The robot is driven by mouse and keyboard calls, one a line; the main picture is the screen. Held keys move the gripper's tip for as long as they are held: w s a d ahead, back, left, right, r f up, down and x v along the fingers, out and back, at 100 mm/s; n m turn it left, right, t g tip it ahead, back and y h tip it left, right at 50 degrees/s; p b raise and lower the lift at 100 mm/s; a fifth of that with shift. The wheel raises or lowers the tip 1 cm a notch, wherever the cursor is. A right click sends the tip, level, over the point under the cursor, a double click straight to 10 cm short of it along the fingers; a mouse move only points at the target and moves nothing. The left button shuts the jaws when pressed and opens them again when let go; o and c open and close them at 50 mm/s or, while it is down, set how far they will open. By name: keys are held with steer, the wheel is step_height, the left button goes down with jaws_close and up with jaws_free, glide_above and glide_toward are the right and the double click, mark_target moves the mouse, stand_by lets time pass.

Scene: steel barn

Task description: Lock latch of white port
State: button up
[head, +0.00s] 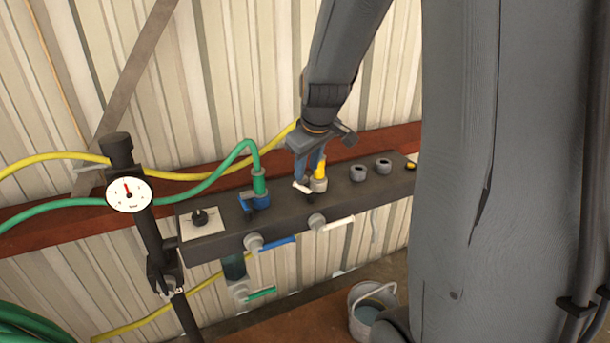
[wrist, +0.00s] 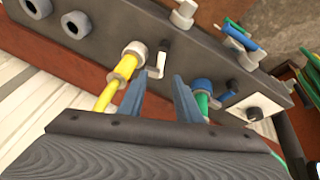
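The white port (head: 319,184) is on the dark manifold bar, with the yellow hose's end (head: 321,168) seated in it. In the wrist view, the port (wrist: 134,50) shows a pale collar around the yellow hose end (wrist: 124,68). Its white latch lever (wrist: 154,72) stands out beside the collar, near my fingertips. The latch also shows in the head view (head: 301,187). My gripper (wrist: 162,80) is open, with two blue-grey fingers apart and nothing clearly held between them. In the head view, my gripper (head: 309,172) is just above the port. Whether a finger touches the latch cannot be told.
The blue port (head: 255,201) with a green hose (head: 259,183) is left of the white one. Two empty grey ports (head: 357,173) (head: 383,165) are right. Blue (head: 277,243) and white (head: 338,223) valve handles project below. A gauge (head: 129,194) stands left; a bucket (head: 369,306) is below.

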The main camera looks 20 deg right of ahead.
mark_target(303, 187)
steer(key=shift+p+x, duration=0.6)
steer(key=shift+x, duration=3.2)
jaws_close()
